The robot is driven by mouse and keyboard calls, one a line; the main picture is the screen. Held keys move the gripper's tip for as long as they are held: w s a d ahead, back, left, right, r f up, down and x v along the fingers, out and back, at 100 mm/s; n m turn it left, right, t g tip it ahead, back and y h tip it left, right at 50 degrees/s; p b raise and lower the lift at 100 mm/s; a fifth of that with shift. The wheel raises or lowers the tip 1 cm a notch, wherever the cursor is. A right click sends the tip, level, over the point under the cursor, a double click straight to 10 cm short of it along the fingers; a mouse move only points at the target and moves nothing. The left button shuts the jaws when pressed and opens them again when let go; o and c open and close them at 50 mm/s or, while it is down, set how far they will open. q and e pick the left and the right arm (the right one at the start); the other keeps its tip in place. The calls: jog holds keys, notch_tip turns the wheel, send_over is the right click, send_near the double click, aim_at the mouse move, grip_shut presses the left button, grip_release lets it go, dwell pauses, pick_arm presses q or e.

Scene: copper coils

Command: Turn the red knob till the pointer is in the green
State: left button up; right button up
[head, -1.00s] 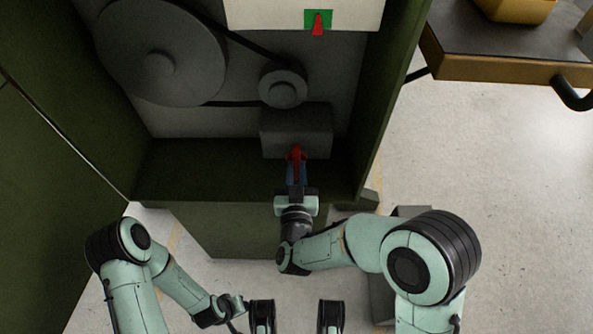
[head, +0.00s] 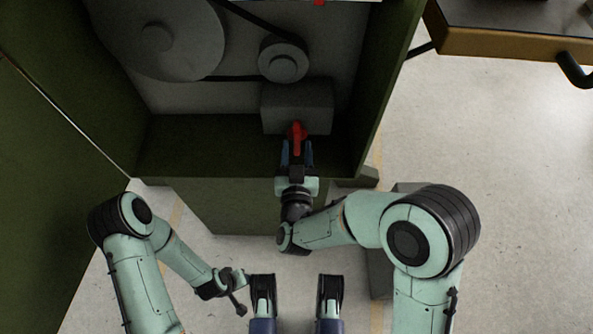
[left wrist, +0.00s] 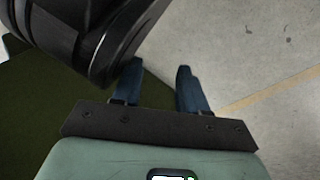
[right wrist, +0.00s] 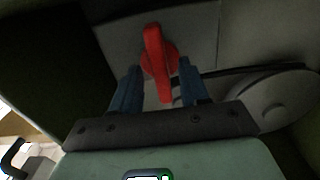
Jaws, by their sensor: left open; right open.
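The red knob (head: 298,131) is on the front of a grey box inside the green cabinet. In the right wrist view its handle (right wrist: 158,62) stands nearly upright in the picture. My right gripper (head: 297,149) is open, its fingers on either side of the knob with gaps, as the right wrist view also shows (right wrist: 159,67). Only the lower end of the red pointer (head: 319,2) shows at the head view's top edge; the green zone is out of view. My left gripper (left wrist: 157,69) is open and empty, away from the knob.
Inside the cabinet, a large wheel (head: 190,35) and a small pulley (head: 283,62) with a belt sit above the grey box (head: 318,105). The cabinet's side walls flank my right gripper. A table (head: 500,43) stands at the upper right. The floor at right is clear.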

pick_arm(q)
jog(key=shift+t, duration=0.6)
jog(key=w+r+p, duration=0.1)
jog(key=w+d+r, duration=0.1)
jog(key=r, duration=0.1)
jog(key=r+p, duration=0.1)
jog(key=shift+w+d+r+p, duration=0.15)
jog(key=shift+w+r+p, duration=0.2)
jog(key=shift+w, duration=0.05)
pick_arm(e)
jog(key=s, duration=1.2)
jog(key=shift+s, duration=0.1)
